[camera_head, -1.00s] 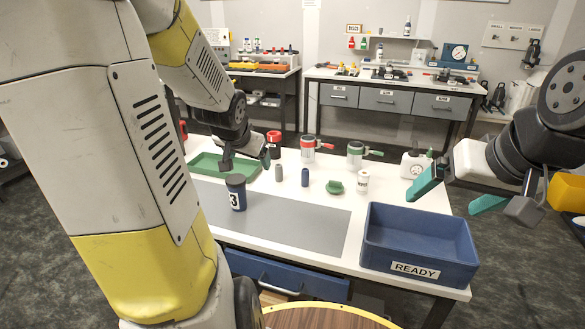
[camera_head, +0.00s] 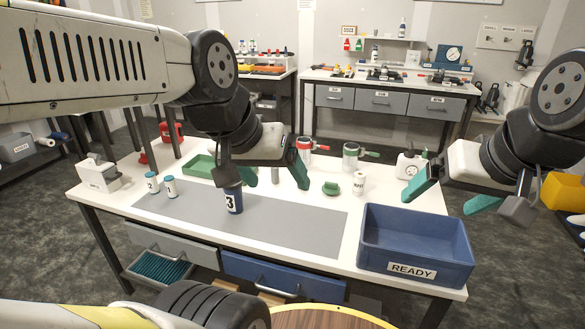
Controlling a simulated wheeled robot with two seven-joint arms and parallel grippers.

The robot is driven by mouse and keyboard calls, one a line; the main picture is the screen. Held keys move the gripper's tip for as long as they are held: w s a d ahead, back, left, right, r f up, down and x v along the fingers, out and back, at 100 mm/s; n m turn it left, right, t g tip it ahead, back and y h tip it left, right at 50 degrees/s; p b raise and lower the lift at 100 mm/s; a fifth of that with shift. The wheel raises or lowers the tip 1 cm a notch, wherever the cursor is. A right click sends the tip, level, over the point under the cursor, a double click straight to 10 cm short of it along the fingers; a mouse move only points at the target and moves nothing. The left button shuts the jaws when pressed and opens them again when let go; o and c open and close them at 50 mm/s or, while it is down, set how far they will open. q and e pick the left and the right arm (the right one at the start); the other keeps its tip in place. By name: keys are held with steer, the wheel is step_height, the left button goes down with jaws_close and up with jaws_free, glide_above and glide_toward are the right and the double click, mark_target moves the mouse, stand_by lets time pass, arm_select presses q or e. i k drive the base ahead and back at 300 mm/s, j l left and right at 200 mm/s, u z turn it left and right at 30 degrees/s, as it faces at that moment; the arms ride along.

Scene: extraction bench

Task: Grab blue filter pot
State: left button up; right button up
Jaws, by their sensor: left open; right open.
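A dark blue pot (camera_head: 234,200) with a white "3" label stands upright on the front of the bench, at the grey mat's back edge. It is the only blue pot I can make out. My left gripper (camera_head: 273,180) is open, its teal fingers pointing down to the right of and behind the pot in the picture. A dark part of the gripper overlaps the pot's rim, so contact cannot be told. My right gripper (camera_head: 455,197) is open and empty above the bench's right end.
A blue READY bin (camera_head: 372,258) stands empty at the front right. A green tray (camera_head: 199,166), pots with red (camera_head: 306,150) and green handles (camera_head: 352,155), a green lid-like piece (camera_head: 331,188) and a white jar (camera_head: 359,183) lie behind. The grey mat (camera_head: 290,230) is largely clear.

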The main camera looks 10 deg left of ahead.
mark_target(234, 199)
steer(key=i+j+u, duration=0.3)
steer(key=u, duration=0.2)
steer(key=i+j+u, duration=0.15)
steer(key=i+u, duration=0.35)
steer(key=k, duration=0.1)
